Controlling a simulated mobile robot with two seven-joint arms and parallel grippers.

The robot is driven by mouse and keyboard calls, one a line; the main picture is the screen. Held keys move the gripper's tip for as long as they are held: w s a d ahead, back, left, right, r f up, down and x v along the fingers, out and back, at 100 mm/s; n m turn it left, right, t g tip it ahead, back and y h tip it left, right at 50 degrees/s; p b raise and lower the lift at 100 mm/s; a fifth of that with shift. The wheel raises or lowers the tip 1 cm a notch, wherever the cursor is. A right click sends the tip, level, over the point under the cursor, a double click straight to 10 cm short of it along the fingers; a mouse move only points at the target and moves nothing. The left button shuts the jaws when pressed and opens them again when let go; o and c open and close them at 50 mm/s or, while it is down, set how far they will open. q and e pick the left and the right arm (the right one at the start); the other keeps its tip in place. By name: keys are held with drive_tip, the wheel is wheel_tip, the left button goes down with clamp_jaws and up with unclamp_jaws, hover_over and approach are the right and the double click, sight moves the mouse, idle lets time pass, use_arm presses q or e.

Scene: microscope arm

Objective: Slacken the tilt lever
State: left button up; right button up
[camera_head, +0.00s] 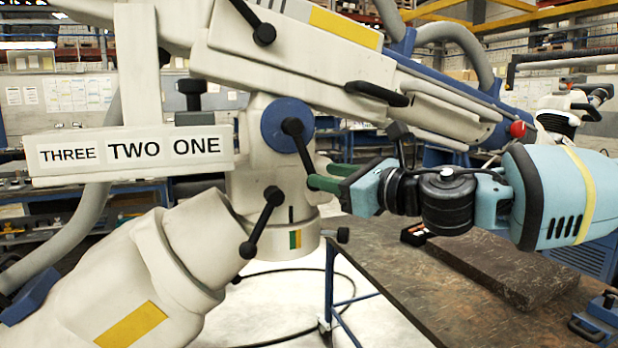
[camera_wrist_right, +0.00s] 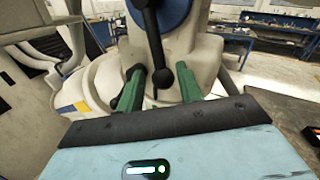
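The microscope arm (camera_head: 300,65) is a pale, jointed boom. On its blue round hub (camera_head: 286,124) sits a black lever (camera_head: 297,141), which looks like the tilt lever; it slants down to the right. In the right wrist view this lever (camera_wrist_right: 154,45) hangs down with its ball end (camera_wrist_right: 162,77) between my green fingers. My right gripper (camera_head: 326,176) reaches in from the right at the lever's lower end. Its fingers (camera_wrist_right: 159,85) stand apart on both sides of the lever, with gaps showing. My left gripper is not in view.
Another black lever (camera_head: 263,222) sits on the column below the hub. A white sign bar (camera_head: 130,152) reading THREE, TWO, ONE is at left. A dark workbench (camera_head: 400,285) lies below my right arm, with a small black and red item (camera_head: 415,234) on it.

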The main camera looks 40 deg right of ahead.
sight(315, 172)
drive_tip(key=shift+b+x, duration=0.5)
drive_tip(key=shift+x, duration=1.85)
drive_tip(key=shift+c, duration=0.2)
drive_tip(key=c, duration=0.7)
clamp_jaws()
drive_tip(key=shift+f, duration=0.1)
